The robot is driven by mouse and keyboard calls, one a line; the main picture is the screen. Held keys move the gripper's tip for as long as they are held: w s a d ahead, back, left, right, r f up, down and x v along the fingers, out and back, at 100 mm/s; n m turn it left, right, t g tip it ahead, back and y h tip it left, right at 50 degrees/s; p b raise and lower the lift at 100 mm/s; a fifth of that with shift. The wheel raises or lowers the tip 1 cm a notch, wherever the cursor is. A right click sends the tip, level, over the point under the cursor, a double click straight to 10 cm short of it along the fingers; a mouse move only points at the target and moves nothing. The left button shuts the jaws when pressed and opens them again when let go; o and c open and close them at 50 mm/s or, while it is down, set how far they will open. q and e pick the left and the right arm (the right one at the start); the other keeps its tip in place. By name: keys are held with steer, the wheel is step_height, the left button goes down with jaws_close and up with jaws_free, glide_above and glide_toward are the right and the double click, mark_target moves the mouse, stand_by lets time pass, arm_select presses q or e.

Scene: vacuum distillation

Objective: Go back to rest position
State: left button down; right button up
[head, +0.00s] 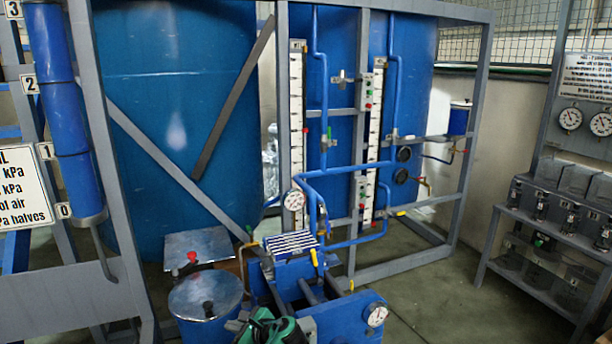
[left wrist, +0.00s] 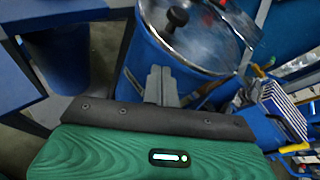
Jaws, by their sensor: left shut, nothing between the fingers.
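My left gripper (head: 256,320) shows at the bottom centre of the head view, its green and black body partly cut off by the lower edge. In the left wrist view its grey fingers (left wrist: 160,84) are together, with nothing between them. They point toward a blue drum (left wrist: 165,75) with a shiny metal lid and a black knob. In the head view this drum (head: 203,328) stands just left of the gripper; I cannot tell the exact gap. My right gripper is in neither view.
A blue pump unit (head: 345,318) with a gauge stands close right of the gripper. A metal-lidded box (head: 197,246) with a red knob is behind the drum. Large blue tanks (head: 180,120) and a grey frame (head: 452,130) stand behind. Open floor (head: 430,300) lies toward the right-hand rack (head: 545,260).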

arm_select(q)
steer(key=s+a+f+n+g+h, duration=0.25)
steer(key=s+f+n, duration=0.3)
steer(key=s, duration=0.55)
steer(key=s+a+f+n+g+h, duration=0.1)
steer(key=s+f+n+h, duration=0.3)
steer(key=s+f, duration=0.5)
steer(key=s+r+n+h, duration=0.3)
steer(key=s+r+n, duration=0.2)
steer(key=s, duration=0.7)
steer(key=s+r+n+h, duration=0.2)
steer(key=s+r+n, duration=0.25)
steer(key=s, duration=0.85)
step_height(320, 180, down, 31)
steer(key=g, duration=0.2)
steer(key=s+a+f, duration=0.2)
steer(key=s+f, duration=0.7)
steer(key=f, duration=0.1)
steer(key=s+a+f, duration=0.1)
steer(key=s+f, duration=0.9)
steer(key=shift+s+a+g, duration=0.25)
steer(key=shift+a+g, duration=0.1)
